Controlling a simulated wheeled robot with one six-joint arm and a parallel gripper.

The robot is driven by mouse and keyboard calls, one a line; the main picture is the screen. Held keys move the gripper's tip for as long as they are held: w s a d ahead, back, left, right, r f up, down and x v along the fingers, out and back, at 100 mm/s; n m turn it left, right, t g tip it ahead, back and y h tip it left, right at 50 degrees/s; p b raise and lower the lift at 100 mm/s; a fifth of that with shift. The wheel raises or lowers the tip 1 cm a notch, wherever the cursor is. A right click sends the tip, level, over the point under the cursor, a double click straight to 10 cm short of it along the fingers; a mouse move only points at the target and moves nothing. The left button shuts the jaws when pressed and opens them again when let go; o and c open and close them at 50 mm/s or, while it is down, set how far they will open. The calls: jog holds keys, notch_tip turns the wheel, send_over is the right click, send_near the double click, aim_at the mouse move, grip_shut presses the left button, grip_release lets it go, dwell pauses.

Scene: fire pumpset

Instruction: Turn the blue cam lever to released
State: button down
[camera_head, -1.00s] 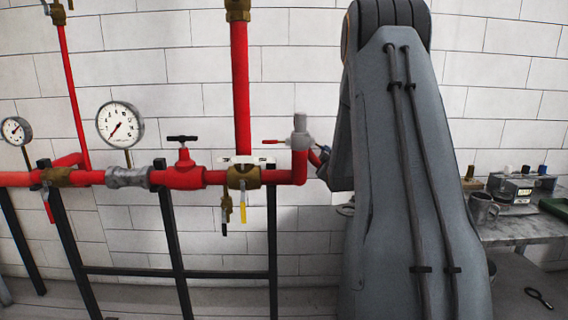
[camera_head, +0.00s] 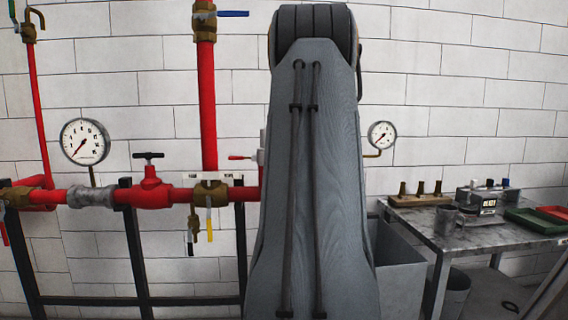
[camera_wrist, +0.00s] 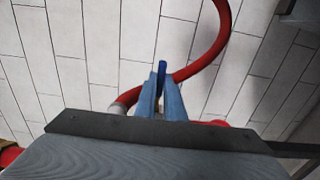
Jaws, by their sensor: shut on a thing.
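The blue cam lever (camera_wrist: 162,66) shows in the wrist view as a short blue bar. Its tip sticks out past the fingertips of my gripper (camera_wrist: 160,84). The two blue-grey fingers are close together, shut on the lever. Part of the lever is hidden between the fingers. A red hose (camera_wrist: 212,55) curves behind the fingers, with a grey fitting (camera_wrist: 120,107) at its left end. In the head view my arm hides the gripper and the lever, so I cannot read the lever's angle there.
Red pipework with a red valve (camera_head: 151,190) and a gauge (camera_head: 85,142) stands left of my arm. A second gauge (camera_head: 382,135) is on the wall to the right. A grey bin (camera_head: 402,275) and a worktable (camera_head: 425,230) with trays and a mug stand at right.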

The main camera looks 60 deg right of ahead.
jog(key=shift+r, duration=0.2)
jog(key=c, duration=2.1)
grip_release()
jog(key=shift+w, duration=0.1)
jog(key=shift+f, duration=0.1)
jog(key=shift+a, duration=0.1)
jog(key=b+v, duration=0.1)
jog(key=v, duration=0.6)
jog(key=shift+s+a+b, duration=0.2)
jog(key=shift+s+b, duration=0.1)
jog(key=shift+b, duration=0.1)
